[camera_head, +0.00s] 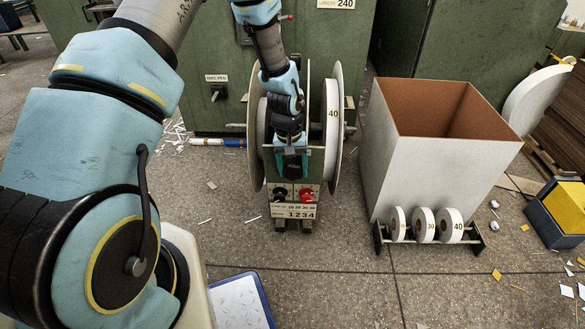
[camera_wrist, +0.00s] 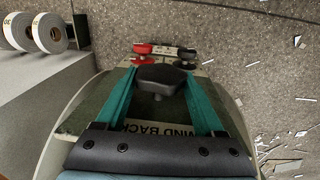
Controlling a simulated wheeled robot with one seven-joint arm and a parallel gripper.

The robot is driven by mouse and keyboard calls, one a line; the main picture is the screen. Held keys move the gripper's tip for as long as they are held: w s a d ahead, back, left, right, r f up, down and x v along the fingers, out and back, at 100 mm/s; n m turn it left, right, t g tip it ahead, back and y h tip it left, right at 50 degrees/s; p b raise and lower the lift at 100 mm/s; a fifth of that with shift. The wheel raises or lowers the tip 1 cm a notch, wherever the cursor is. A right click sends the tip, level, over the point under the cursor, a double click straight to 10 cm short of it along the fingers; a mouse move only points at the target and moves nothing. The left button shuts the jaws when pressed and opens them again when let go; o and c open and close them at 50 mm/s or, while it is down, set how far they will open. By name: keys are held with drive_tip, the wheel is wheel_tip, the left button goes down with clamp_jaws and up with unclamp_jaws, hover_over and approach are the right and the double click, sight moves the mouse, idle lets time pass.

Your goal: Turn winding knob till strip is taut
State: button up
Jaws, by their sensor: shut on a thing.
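The winding knob (camera_wrist: 160,76) is black and lobed, on a short stem above a plate marked "WIND BACK". My gripper (camera_wrist: 158,82) has its teal fingers on either side of the knob, closed on it. The feeder carries a pale reel (camera_head: 333,112) marked "40" between round flanges. I cannot make out a free run of strip or its tension. Black (camera_head: 281,195) and red (camera_head: 305,195) controls sit on the stand's front.
A tall open box (camera_head: 420,155) stands right of the feeder, with a rack of small rolls (camera_head: 424,224) before it. A green cabinet (camera_head: 205,55) is close behind. Paper scraps litter the floor. A yellow-and-blue bin (camera_head: 563,208) is far right.

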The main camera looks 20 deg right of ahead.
drive_tip(key=shift+t+y, duration=0.3)
drive_tip(key=shift+y, duration=0.4)
drive_tip(key=o, duration=1.4)
drive_tip(key=shift+c, duration=0.2)
drive_tip(key=r, duration=0.3)
drive_tip(key=r+p, duration=0.1)
drive_tip(key=r, duration=0.3)
drive_tip(key=r+p, duration=0.1)
drive_tip(key=r, duration=0.2)
drive_tip(key=shift+s+d+r, duration=0.15)
drive_tip(key=shift+d+r, duration=0.15)
drive_tip(key=shift+r, duration=0.1)
